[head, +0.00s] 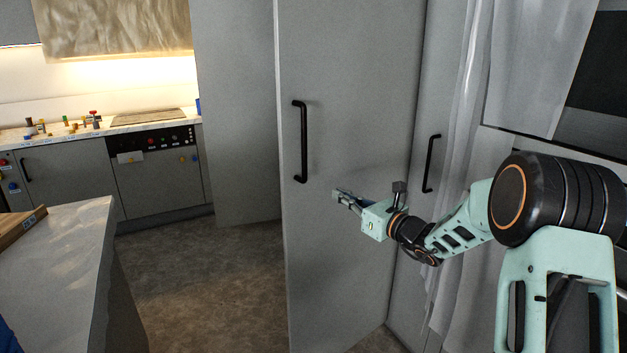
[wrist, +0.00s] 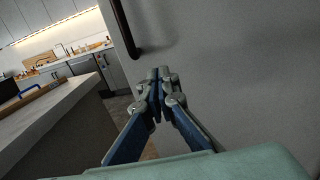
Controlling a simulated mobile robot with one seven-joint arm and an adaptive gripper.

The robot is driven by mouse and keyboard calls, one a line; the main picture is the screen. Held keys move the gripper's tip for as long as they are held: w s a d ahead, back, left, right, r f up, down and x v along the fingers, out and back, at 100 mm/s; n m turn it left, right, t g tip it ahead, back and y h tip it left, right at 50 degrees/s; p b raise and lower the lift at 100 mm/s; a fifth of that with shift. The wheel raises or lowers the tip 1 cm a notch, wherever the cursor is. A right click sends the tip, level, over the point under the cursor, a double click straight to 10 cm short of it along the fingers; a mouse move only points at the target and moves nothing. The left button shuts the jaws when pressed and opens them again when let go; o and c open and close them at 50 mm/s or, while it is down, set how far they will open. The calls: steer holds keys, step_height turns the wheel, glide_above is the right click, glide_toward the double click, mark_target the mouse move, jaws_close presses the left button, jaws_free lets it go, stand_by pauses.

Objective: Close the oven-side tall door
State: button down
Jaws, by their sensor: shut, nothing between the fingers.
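A tall grey door (head: 350,90) with a black vertical bar handle (head: 302,142) stands ajar in the middle of the head view, its free left edge swung out toward me. The handle's lower end (wrist: 128,35) and the door's face (wrist: 240,90) also show in the wrist view. My gripper (head: 337,195) is shut and empty, in front of the door face, below and right of the handle. In the wrist view the closed fingertips (wrist: 160,75) are below and right of the handle. Whether they touch the door is unclear.
Another tall grey panel (head: 237,110) stands behind on the left, and a second handled door (head: 432,165) is on the right beside pale curtains (head: 465,150). An island counter (head: 65,250) is at the lower left. The floor (head: 200,290) between is clear.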

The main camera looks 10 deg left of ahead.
mark_target(314, 181)
steer(key=p+x, duration=0.1)
steer(key=x, duration=1)
steer(key=shift+w+a, duration=0.2)
